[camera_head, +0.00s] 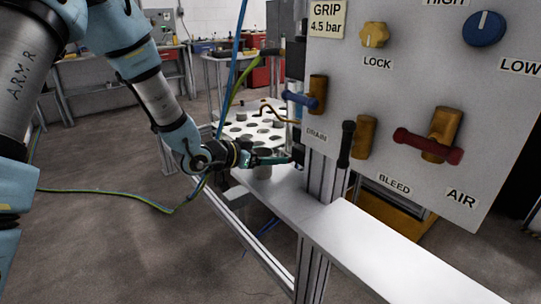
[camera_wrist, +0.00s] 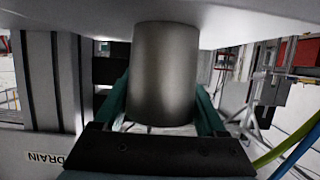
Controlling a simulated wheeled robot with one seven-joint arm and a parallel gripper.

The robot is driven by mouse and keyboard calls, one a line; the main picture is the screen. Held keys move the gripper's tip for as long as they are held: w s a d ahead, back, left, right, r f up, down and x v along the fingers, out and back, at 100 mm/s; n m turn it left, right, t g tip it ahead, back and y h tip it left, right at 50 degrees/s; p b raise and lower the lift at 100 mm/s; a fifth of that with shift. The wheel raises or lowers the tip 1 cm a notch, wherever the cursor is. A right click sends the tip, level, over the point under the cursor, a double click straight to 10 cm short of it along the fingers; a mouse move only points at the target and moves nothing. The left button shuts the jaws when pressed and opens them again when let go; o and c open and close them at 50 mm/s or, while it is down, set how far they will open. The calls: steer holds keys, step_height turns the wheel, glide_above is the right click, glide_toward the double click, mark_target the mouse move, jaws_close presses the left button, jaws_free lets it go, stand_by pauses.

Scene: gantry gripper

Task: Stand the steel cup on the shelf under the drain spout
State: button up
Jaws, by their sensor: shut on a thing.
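The steel cup (camera_wrist: 165,75) is a plain grey cylinder between the green fingers of my gripper (camera_wrist: 163,100) in the wrist view, which looks upside down. My gripper is shut on it. In the head view my gripper (camera_head: 267,160) reaches in from the left, and part of the cup (camera_head: 262,172) shows below the fingers. The cup looks upright, its base at or very near the pale shelf (camera_head: 345,235); I cannot tell if it touches. A thin curved brown tube (camera_head: 283,114), possibly the drain spout, shows above and behind the cup near the DRAIN label.
A grey panel (camera_head: 400,85) with knobs and valves stands right of the cup. A blue-handled brass valve (camera_head: 317,95) is above the DRAIN label. A white perforated plate (camera_head: 235,130) lies behind my gripper. The shelf's front right part is clear. Hoses hang near my wrist.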

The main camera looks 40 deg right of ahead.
steer(key=o, duration=1.3)
steer(key=shift+o, duration=0.2)
steer(key=shift+r+p, duration=0.3)
steer(key=shift+p, duration=0.05)
steer(key=b+v, duration=0.1)
steer(key=v, duration=1.1)
steer(key=shift+b, duration=0.4)
steer(key=shift+w+f, duration=0.1)
steer(key=shift+f, duration=0.05)
